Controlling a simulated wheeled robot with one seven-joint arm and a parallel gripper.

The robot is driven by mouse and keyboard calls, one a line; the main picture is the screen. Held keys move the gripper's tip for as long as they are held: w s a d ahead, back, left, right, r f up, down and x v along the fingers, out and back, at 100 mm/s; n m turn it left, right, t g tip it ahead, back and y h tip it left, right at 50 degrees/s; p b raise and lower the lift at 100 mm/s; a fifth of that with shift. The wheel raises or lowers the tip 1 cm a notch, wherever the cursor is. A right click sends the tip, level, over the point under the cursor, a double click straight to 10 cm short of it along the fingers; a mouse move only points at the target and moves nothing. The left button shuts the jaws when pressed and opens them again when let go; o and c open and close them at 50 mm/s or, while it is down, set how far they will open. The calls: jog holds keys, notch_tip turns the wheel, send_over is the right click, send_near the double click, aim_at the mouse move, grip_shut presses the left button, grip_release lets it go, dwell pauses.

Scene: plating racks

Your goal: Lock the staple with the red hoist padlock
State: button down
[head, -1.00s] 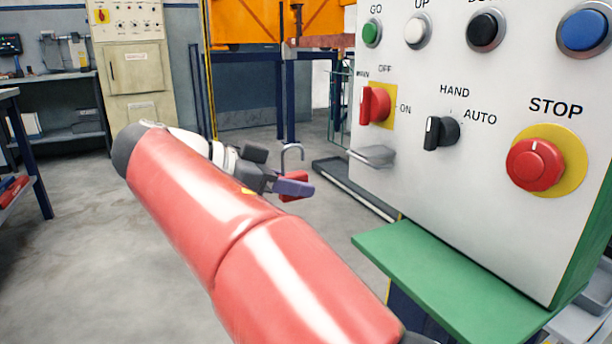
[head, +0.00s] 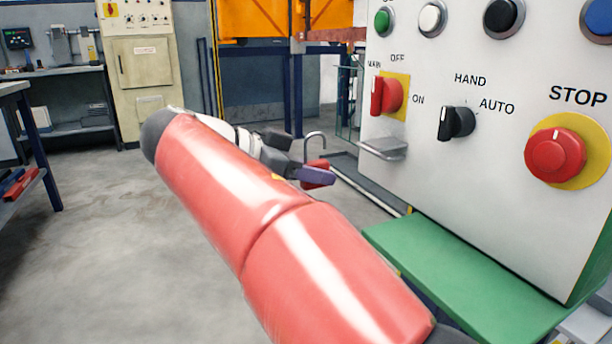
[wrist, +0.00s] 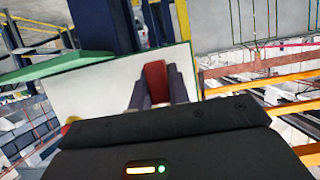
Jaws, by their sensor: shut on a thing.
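My gripper (head: 292,160) is shut on the red padlock (head: 317,174) and holds it in the air, left of the white control panel (head: 480,170). The padlock's open-looking grey shackle (head: 315,144) points up, and I cannot tell whether it is latched. In the wrist view the red padlock body (wrist: 155,82) sits between my two dark fingers. A small grey metal bracket (head: 383,148) sticks out of the panel's left side below the red main switch (head: 386,95); it may be the staple. The padlock is apart from it. No hole in the bracket can be made out.
The panel carries a HAND/AUTO knob (head: 456,122), a red stop button (head: 556,155) and several push buttons along the top. A green shelf (head: 470,260) juts out below it. Open floor (head: 110,240) lies to the left.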

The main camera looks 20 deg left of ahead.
aim_at(391, 190)
jog(key=shift+w+d+b, duration=0.5)
jog(key=shift+w+d, duration=1)
jog(key=shift+w, duration=0.2)
jog(key=shift+w+d+b, duration=0.45)
jog(key=shift+w+d, duration=1)
jog(key=shift+w, duration=0.25)
jog(key=shift+f+b, duration=1.3)
jog(key=shift+f, duration=0.05)
jog(key=shift+s+d+b, duration=0.65)
jog(key=shift+d+b, duration=0.05)
jog(key=shift+b, duration=0.2)
jog(key=shift+s+d, duration=0.6)
jog(key=shift+d, duration=0.15)
jog(key=shift+r, duration=0.1)
jog(key=c, duration=1.9)
grip_release()
grip_shut()
